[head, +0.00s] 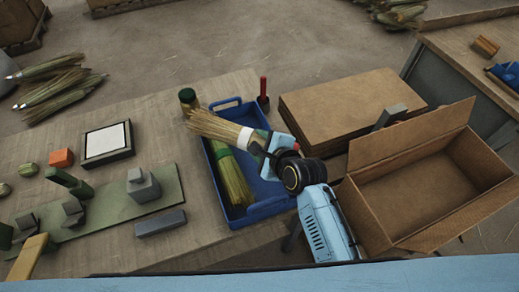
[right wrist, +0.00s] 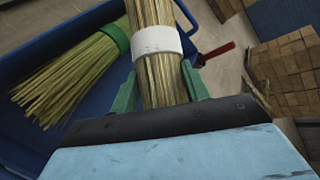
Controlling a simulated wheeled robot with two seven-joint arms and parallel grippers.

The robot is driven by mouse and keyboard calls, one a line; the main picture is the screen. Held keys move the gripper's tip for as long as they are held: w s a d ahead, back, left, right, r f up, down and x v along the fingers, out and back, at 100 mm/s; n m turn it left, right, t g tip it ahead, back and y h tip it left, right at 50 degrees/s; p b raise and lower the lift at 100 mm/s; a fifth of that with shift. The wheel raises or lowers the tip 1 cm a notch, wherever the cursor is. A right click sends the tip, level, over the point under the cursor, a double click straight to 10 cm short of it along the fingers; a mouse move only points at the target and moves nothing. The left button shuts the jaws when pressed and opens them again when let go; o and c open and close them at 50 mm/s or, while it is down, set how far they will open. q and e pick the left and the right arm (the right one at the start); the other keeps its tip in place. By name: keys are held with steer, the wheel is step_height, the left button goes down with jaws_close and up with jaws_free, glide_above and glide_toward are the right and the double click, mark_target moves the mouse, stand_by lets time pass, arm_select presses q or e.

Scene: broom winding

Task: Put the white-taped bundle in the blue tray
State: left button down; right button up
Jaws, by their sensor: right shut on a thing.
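The white-taped bundle (head: 217,128) is a bunch of straw with a white band, held over the blue tray (head: 262,208) in the head view. My right gripper (head: 262,143) is shut on it near the white band. In the right wrist view the bundle (right wrist: 157,70) stands between the green fingers of my gripper (right wrist: 157,95). A green-taped bundle (head: 233,180) lies in the tray's left part; its green band (right wrist: 115,38) shows in the right wrist view. I cannot tell whether the held bundle touches anything below. My left gripper is not in view.
An open cardboard box (head: 410,195) stands right of the tray, with flat cardboard (head: 345,105) behind it. A dark green bottle-like item (head: 188,98) and a red-handled tool (head: 263,90) stand by the tray's far edge. A green board with grey blocks (head: 105,212) lies left.

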step_height(320, 180, up, 6)
steer(key=shift+f+p, duration=0.1)
steer(key=shift+p, duration=0.2)
step_height(320, 180, down, 5)
steer(key=shift+f+b, duration=0.1)
steer(key=shift+b, duration=0.35)
steer(key=shift+f, duration=2.25)
steer(key=shift+f, duration=0.1)
steer(key=o, duration=1.1)
steer(key=shift+c, duration=0.2)
steer(key=shift+f, duration=0.1)
